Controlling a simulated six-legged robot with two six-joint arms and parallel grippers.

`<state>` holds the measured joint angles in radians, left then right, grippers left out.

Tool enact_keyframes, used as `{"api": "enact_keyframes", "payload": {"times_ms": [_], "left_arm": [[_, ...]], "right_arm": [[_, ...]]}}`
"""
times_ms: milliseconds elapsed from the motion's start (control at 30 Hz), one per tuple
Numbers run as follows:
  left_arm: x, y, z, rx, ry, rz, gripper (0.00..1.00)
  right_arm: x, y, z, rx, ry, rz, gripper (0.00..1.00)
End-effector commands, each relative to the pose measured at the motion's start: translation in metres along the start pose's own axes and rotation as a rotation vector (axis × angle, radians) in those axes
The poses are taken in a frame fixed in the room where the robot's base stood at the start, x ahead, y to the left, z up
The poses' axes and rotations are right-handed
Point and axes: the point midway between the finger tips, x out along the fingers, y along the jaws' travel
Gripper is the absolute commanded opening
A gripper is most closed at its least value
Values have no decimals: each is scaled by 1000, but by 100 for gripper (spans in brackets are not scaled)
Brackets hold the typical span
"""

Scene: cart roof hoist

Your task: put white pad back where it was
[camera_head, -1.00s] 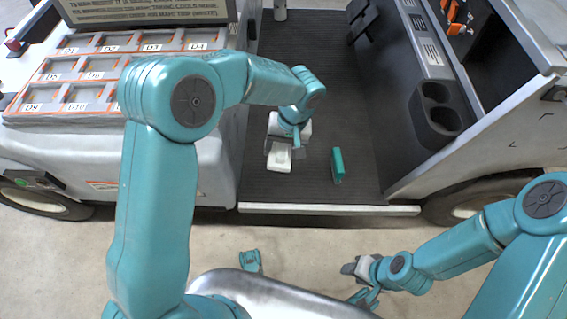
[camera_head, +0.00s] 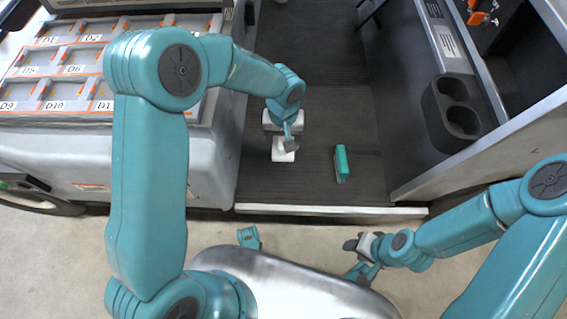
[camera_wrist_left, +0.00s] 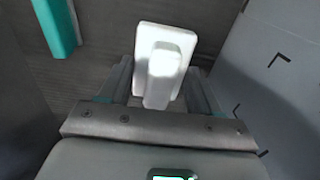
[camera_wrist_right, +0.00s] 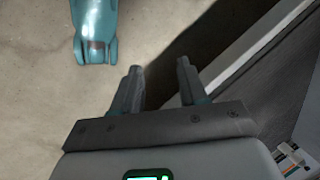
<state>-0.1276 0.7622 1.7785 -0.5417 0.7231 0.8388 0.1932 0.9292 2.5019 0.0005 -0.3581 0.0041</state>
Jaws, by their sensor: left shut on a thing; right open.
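The white pad (camera_head: 283,150) is at my left gripper (camera_head: 285,143), over the dark ribbed floor of the cart near its front sill. In the left wrist view the pad (camera_wrist_left: 158,45) shows as a white plate with a raised grip, and the left gripper (camera_wrist_left: 163,95) is shut on that grip. Whether the pad touches the floor I cannot tell. My right gripper (camera_head: 362,258) is open and empty outside the cart, low at the right. Its two fingers show apart in the right wrist view (camera_wrist_right: 158,80).
A teal block (camera_head: 341,163) lies on the cart floor right of the pad; it also shows in the left wrist view (camera_wrist_left: 58,25). A dark cup holder (camera_head: 452,115) is on the right wall. A labelled tray rack (camera_head: 60,85) stands left. The light sill (camera_head: 330,210) edges the floor.

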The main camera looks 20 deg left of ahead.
Motion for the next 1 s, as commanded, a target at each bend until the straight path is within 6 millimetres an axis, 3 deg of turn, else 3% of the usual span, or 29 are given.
{"api": "enact_keyframes", "payload": {"times_ms": [33,100,300,467,700,967,1000], "left_arm": [[23,0,1,0,-4,-1,39],[43,0,2,-1,-4,-1,39],[81,0,0,0,0,0,39],[91,0,-1,-1,0,0,39],[129,0,-3,-1,-1,0,39],[130,0,-3,-1,1,0,35],[130,0,-3,-1,0,0,69]], "right_arm": [[11,5,-2,4,5,1,43],[17,8,-4,9,9,1,43],[27,14,-8,16,21,2,43],[31,15,-12,12,36,1,43],[47,20,-23,3,72,0,43],[45,20,-25,2,77,0,43],[45,20,-25,2,77,0,43]]}}
